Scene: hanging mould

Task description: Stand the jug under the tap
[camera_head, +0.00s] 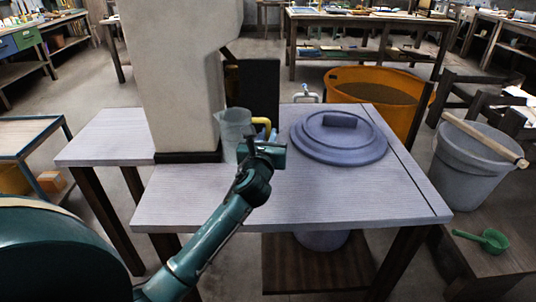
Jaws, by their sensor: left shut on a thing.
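The jug (233,128) is a pale, see-through vessel with a yellow handle (262,122). It looks upright, close to the right side of the pale pillar, at the table's back part. My left gripper (268,146) reaches in from the lower left and is shut on the jug at its handle side. The fingers partly hide the handle, and I cannot tell whether the jug's base touches the table. My right gripper is not in view.
A round blue-grey lid (340,145) lies on the table's right. A dark panel (262,90) stands behind the jug. An orange tub (385,90) and a grey bucket (465,165) stand beyond. The table's front is clear.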

